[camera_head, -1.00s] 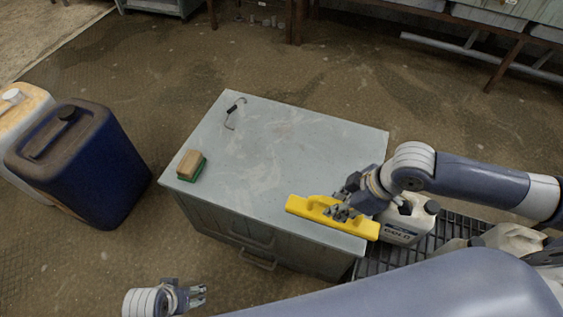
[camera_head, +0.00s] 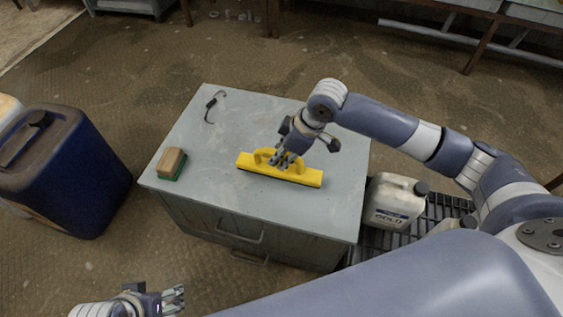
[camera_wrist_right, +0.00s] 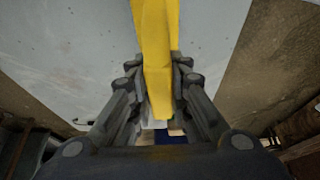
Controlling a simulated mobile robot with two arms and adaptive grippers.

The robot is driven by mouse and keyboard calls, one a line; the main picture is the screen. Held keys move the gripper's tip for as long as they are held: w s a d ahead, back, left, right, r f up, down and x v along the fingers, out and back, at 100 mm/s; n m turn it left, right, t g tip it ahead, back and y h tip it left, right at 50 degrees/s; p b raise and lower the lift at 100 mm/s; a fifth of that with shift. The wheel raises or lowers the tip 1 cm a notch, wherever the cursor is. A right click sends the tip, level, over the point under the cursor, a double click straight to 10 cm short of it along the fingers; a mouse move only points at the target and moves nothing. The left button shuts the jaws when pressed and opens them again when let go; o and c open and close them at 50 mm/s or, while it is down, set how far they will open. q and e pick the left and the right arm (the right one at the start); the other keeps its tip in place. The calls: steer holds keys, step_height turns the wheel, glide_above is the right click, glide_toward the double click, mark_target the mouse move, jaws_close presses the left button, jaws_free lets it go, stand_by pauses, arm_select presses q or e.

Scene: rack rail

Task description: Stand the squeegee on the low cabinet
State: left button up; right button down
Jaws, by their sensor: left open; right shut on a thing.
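The yellow squeegee (camera_head: 300,174) is over the middle of the low cabinet top (camera_head: 230,118) in the head view, its long bar level and its handle up. My right gripper (camera_head: 282,160) is shut on the squeegee's handle. In the right wrist view the fingers (camera_wrist_right: 158,85) close on both sides of the yellow handle (camera_wrist_right: 156,40). The bar's underside looks at or just above the cabinet top; I cannot tell if it touches. My left gripper (camera_head: 175,298) is open and empty, low in front of the cabinet.
A brush with green bristles (camera_head: 171,164) lies at the cabinet's left edge, and a dark hook-like item (camera_head: 213,104) at the back left. A blue jerrycan (camera_head: 70,170) stands left on the floor. A white jug (camera_head: 394,202) stands on a black rack at right.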

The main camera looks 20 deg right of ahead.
step_height(320, 180, down, 2)
steer(key=shift+f+b, duration=0.25)
steer(key=shift+b, duration=0.1)
arm_select(q)
steer(key=shift+f, duration=0.5)
arm_select(e)
steer(key=shift+r, duration=0.1)
arm_select(q)
steer(key=shift+r, duration=0.1)
arm_select(e)
steer(key=c, duration=1.5)
jaws_free()
steer(key=shift+r, duration=0.1)
steer(key=p+v, duration=0.2)
steer(key=v, duration=0.4)
steer(key=shift+d+r, duration=0.15)
steer(key=shift+r, duration=0.25)
arm_select(q)
steer(key=p+x, duration=0.1)
steer(key=x, duration=0.4)
steer(key=shift+d+p, duration=0.15)
steer(key=shift+p, duration=0.2)
arm_select(e)
steer(key=v, duration=0.5)
steer(key=shift+s, duration=0.1)
